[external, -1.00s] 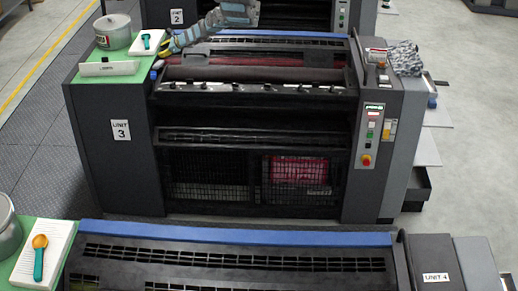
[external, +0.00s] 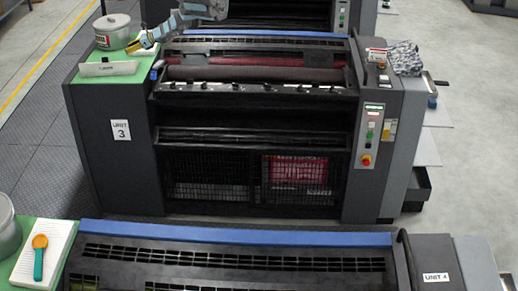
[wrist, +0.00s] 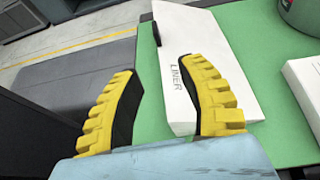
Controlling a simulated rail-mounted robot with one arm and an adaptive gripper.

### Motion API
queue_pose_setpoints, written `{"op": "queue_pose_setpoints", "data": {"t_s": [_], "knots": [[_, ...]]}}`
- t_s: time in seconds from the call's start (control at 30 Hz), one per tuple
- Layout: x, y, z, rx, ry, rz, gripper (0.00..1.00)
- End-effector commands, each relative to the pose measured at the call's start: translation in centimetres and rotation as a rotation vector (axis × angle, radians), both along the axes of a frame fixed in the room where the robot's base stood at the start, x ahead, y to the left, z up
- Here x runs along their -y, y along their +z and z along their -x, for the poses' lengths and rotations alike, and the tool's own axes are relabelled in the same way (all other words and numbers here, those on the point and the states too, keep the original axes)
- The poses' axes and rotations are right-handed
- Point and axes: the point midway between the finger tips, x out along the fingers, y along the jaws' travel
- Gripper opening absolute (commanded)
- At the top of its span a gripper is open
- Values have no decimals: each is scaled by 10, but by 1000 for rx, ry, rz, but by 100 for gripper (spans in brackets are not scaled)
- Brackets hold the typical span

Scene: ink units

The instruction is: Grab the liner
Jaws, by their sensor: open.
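The liner (wrist: 188,45) is a white, wedge-like piece with LINER printed on its side and a dark part at its far left edge. It sits on the green top of the Unit 3 press, and in the external view the liner (external: 110,69) lies near the front edge of that top. My gripper (wrist: 157,68) is open and empty, with yellow ridged fingers. In the wrist view its right finger overlaps the liner and its left finger is to the left of it. Contact cannot be told. In the external view my gripper (external: 142,45) is behind and right of the liner.
A grey can (external: 112,32) stands behind the liner on the green top (external: 98,55). A white pad (wrist: 305,85) lies to the right in the wrist view. The press rollers (external: 250,72) are right of the green top. Unit 4 (external: 240,262) is in the foreground.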

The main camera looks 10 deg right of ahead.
Motion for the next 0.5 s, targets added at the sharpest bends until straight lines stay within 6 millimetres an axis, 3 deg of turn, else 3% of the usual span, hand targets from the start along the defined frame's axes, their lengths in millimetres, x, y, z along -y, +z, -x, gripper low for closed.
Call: {"op": "queue_pose_setpoints", "data": {"t_s": [0.5], "knots": [[-42, -17, -8, 2, 3, 1, 40]]}}
